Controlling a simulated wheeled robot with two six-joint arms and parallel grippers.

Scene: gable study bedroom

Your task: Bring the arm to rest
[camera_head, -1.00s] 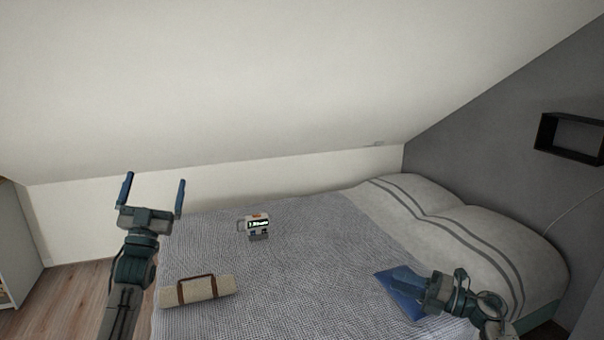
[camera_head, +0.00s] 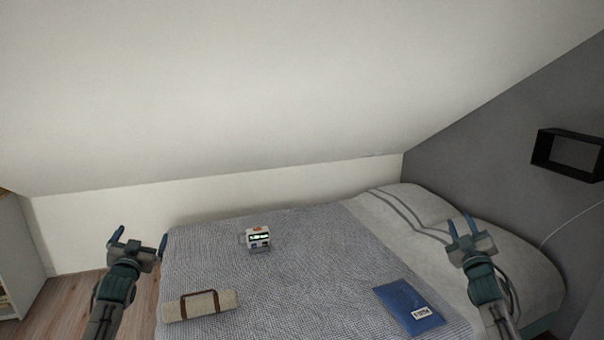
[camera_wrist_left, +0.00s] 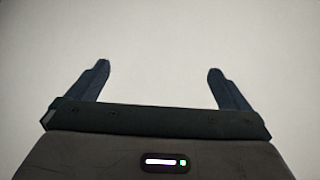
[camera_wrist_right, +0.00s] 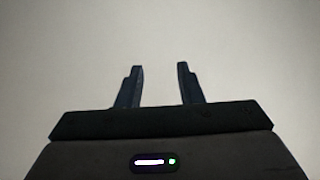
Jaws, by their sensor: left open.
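My left gripper (camera_head: 138,240) is raised at the left, beside the bed's left edge, with its fingers pointing up. Its fingers stand wide apart and empty, which also shows in the left wrist view (camera_wrist_left: 160,85). My right gripper (camera_head: 466,224) is raised at the right, in front of the pillows in the head view, with its fingers pointing up. Its fingers are apart with nothing between them in the right wrist view (camera_wrist_right: 160,85), a narrower gap than on the left. Both wrist views show only a plain pale surface beyond the fingers.
The bed (camera_head: 310,285) fills the middle. A black wall shelf (camera_head: 567,155) is at the right.

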